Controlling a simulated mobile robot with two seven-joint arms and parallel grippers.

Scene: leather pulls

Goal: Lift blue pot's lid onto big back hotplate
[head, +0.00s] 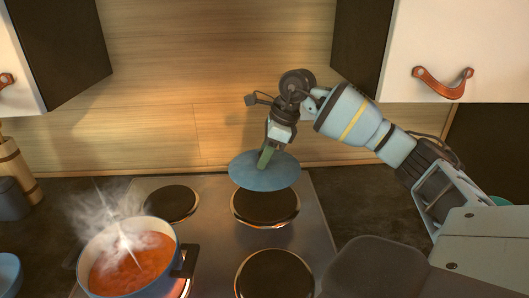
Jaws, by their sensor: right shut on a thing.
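The blue lid (262,178) hangs level above the back right hotplate (265,208), overlapping its rear part in the view. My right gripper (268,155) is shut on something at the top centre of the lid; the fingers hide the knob. The blue pot (165,270) stands uncovered on the front left hotplate, with steaming red-orange food (128,265) in it. The gap between lid and hotplate is hard to judge. My left gripper does not show.
The cooktop (215,225) also has a back left hotplate (171,203) and a front right hotplate (275,275), both bare. A wooden wall (210,80) rises behind. Cabinet doors with leather pulls (443,83) hang at both sides. A blue bowl (8,272) sits at far left.

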